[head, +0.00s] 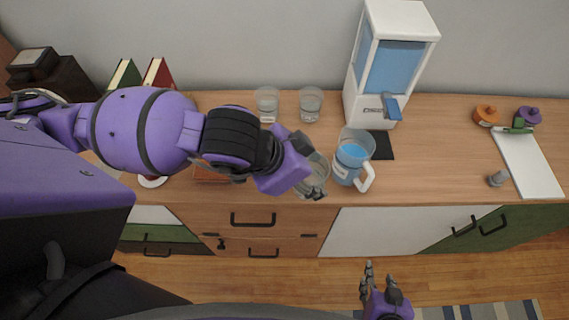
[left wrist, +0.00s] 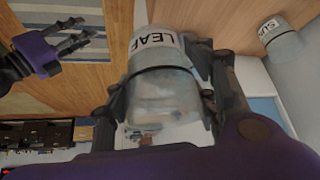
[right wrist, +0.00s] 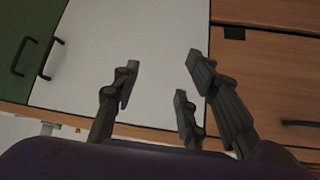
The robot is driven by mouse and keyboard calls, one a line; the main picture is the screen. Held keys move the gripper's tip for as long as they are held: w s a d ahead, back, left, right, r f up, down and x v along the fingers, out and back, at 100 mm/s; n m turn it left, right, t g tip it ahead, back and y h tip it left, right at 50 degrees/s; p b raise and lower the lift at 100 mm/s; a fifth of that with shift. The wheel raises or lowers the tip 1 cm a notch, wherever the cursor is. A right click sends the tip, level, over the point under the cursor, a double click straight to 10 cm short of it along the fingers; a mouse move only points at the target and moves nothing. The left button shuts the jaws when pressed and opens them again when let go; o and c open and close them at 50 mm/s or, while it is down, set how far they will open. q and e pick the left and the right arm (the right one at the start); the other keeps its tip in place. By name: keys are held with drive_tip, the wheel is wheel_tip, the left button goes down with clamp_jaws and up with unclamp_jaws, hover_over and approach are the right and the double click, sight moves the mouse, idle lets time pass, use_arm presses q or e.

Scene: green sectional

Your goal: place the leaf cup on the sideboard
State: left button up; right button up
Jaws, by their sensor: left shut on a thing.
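The leaf cup (head: 313,172) is a clear glass with a white label; the word LEAF on the cup (left wrist: 158,75) reads in the left wrist view. My left gripper (head: 305,180) is shut around its sides, and its fingers also show in the left wrist view (left wrist: 160,95). The cup is at the front edge of the wooden sideboard (head: 440,150), left of the blue-filled pitcher; I cannot tell whether its base touches the top. My right gripper (head: 378,275) is empty with fingers apart, in front of the sideboard; they also show in the right wrist view (right wrist: 160,90).
A pitcher (head: 349,176) stands just right of the cup. Two clear cups (head: 266,103) (head: 311,102) and a water dispenser (head: 416,22) stand at the back. A white board (head: 530,165) and purple and orange items are at right.

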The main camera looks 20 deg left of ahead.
use_arm(q)
drive_tip(key=w+a+f+b, duration=0.2)
drive_tip(key=w+a+f, duration=0.2)
drive_tip(key=w+a+f+b, duration=0.2)
drive_tip(key=w+a+f, duration=0.1)
drive_tip(key=w+f, duration=0.1)
drive_tip(key=shift+w+a+f+b, duration=0.35)
drive_tip(key=shift+w+a, duration=0.05)
drive_tip(key=shift+w, duration=0.05)
drive_tip(key=shift+w+a+f, duration=0.2)
drive_tip(key=shift+w+f, duration=0.05)
drive_tip(key=shift+f, duration=1.8)
use_arm(e)
wheel_tip(320, 180, down, 6)
drive_tip(key=s+d, duration=0.1)
drive_tip(key=s, duration=0.2)
drive_tip(key=shift+d+r+g+h, duration=0.15)
drive_tip(key=shift+r+g+h, duration=0.15)
drive_tip(key=shift+g, duration=0.1)
drive_tip(key=shift+w, duration=0.1)
